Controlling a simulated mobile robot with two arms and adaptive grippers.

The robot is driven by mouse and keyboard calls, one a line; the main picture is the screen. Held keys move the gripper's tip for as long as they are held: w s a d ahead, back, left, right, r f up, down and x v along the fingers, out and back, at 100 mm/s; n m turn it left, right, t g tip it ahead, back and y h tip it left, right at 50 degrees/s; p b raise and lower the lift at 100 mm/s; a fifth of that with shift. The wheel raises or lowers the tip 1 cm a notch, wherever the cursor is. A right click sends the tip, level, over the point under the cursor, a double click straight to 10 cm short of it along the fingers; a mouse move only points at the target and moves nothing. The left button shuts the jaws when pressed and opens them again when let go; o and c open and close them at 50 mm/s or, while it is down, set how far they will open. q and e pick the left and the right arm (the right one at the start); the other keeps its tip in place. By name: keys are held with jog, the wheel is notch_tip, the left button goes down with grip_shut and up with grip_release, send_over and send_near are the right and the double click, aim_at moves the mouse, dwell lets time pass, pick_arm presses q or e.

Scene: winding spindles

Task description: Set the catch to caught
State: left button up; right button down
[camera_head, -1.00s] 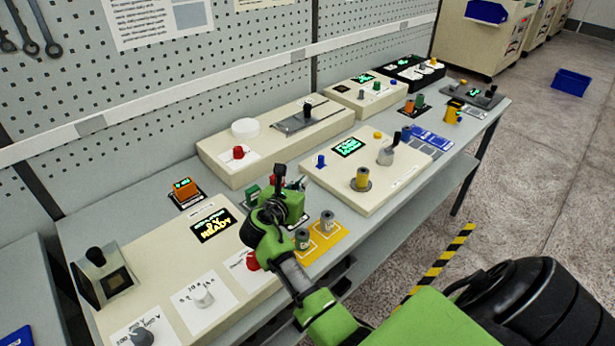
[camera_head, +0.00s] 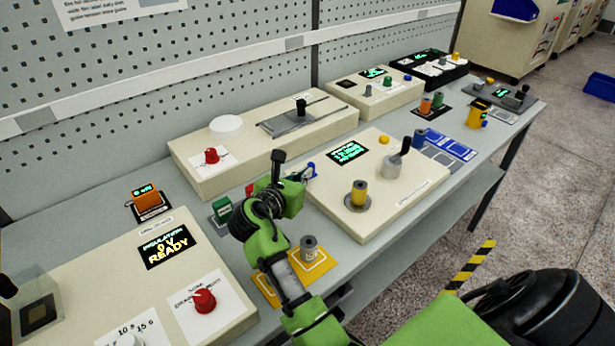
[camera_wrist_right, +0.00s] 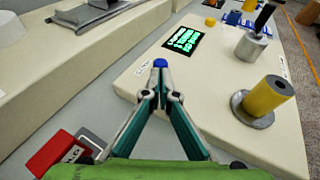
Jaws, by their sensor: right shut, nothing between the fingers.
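A cream spindle panel (camera_head: 400,220) carries a lit green display (camera_head: 347,152), a yellow spindle (camera_head: 358,193), a grey post with a black lever (camera_head: 393,165) and a small yellow button (camera_head: 384,140). A small blue knob (camera_wrist_right: 160,63) is at the panel's near left corner in the wrist view. No label readable here names the catch, so I cannot tell for certain which part it is. My right gripper (camera_wrist_right: 160,78) is shut and empty, its fingertips right at the blue knob; contact is unclear. My arm partly hides that corner in the head view. My left gripper is out of view.
A longer cream box (camera_head: 240,175) with a red knob and black slider handle stands behind. An insulation panel (camera_head: 95,270) is at left. A red block (camera_wrist_right: 58,152) lies beside the panel. A grey spool (camera_head: 309,248) stands on a yellow mat near the front edge.

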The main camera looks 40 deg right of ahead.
jog(key=shift+a+r, duration=0.1)
jog(key=shift+r, duration=0.05)
jog(key=d+p, duration=0.2)
jog(key=p, duration=0.1)
jog(key=shift+w+d+r, duration=0.1)
jog(key=shift+d+r, duration=0.15)
jog(key=shift+d, duration=0.05)
jog(key=shift+d+f, duration=0.1)
jog(key=shift+d, duration=0.25)
jog(key=shift+d+f, duration=0.1)
jog(key=shift+f, duration=0.1)
